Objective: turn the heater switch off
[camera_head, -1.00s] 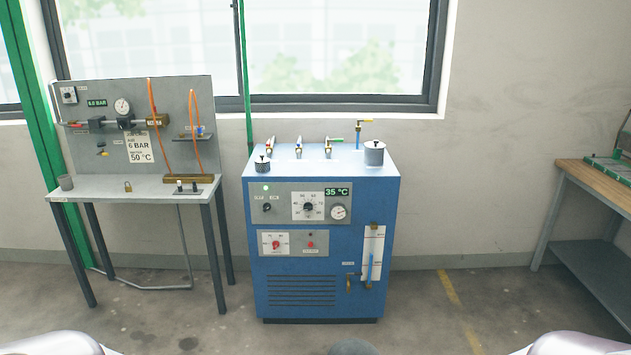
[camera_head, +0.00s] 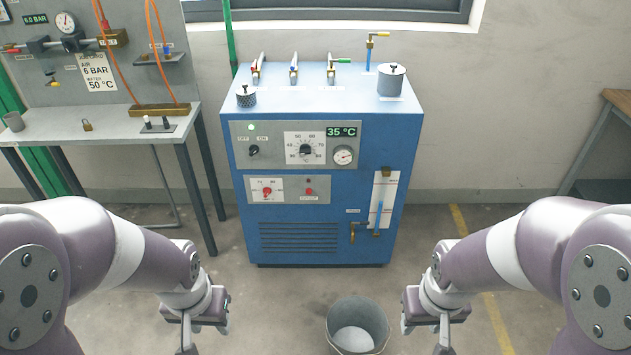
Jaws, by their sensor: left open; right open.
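The blue heater cabinet (camera_head: 300,215) stands ahead of me against the wall. Its black heater switch (camera_head: 253,151) sits at the upper left of the front panel, under a lit green lamp (camera_head: 251,127) and beside OFF and ON labels; its pointer is too small to read surely. The display (camera_head: 341,132) reads 35 °C, next to a temperature dial (camera_head: 306,149) and a round gauge (camera_head: 343,156). My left gripper (camera_head: 205,338) is open and empty, low in front of the cabinet. My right gripper (camera_head: 425,336) is open and empty, low at the right. Both are well apart from the switch.
A grey bucket (camera_head: 357,327) stands on the floor between my grippers. A lower panel holds a red knob (camera_head: 267,191) and red button (camera_head: 309,192). A drain tap (camera_head: 353,232) juts out at lower right. A bench (camera_head: 95,127) stands left, another table (camera_head: 603,135) right.

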